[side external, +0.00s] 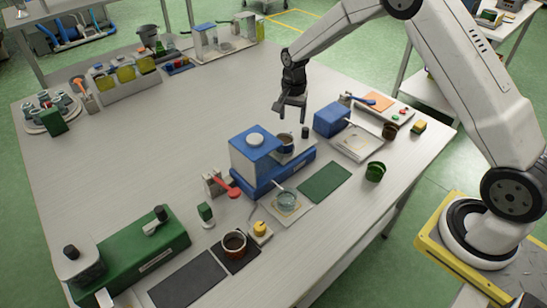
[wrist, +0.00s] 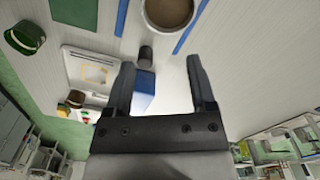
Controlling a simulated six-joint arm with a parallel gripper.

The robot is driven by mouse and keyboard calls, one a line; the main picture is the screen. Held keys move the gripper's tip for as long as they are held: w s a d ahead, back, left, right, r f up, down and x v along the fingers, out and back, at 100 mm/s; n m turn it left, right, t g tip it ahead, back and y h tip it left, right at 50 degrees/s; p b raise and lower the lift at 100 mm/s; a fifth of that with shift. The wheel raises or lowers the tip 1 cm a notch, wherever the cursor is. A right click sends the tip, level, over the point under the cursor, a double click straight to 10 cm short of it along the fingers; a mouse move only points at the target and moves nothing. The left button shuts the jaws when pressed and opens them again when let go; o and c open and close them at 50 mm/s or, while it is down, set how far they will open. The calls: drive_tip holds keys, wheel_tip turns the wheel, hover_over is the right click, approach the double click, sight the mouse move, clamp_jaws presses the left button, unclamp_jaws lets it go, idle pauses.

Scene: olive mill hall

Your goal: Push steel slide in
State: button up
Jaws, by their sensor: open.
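My gripper (side external: 291,108) is open and points down above the table, left of a small blue box (side external: 330,118). In the wrist view my gripper's fingers (wrist: 160,65) are apart with nothing held between them. The blue box (wrist: 143,92) shows past the left finger, partly hidden. A short dark cylinder (side external: 305,131) stands below the gripper and shows near the left fingertip in the wrist view (wrist: 145,54). A pale tray-like plate (side external: 358,143) lies in front of the blue box. I cannot tell which part is the steel slide.
A blue and white machine (side external: 255,155) with a cup (side external: 286,144) on its blue base stands nearby. A brown cup (side external: 390,130) and a green cup (side external: 375,172) stand to the right. A green machine (side external: 135,252) is at front left. The table's left middle is clear.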

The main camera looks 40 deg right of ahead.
hover_over(306, 128)
drive_tip(key=shift+a+f, duration=0.15)
drive_tip(key=shift+f, duration=4.3)
clamp_jaws()
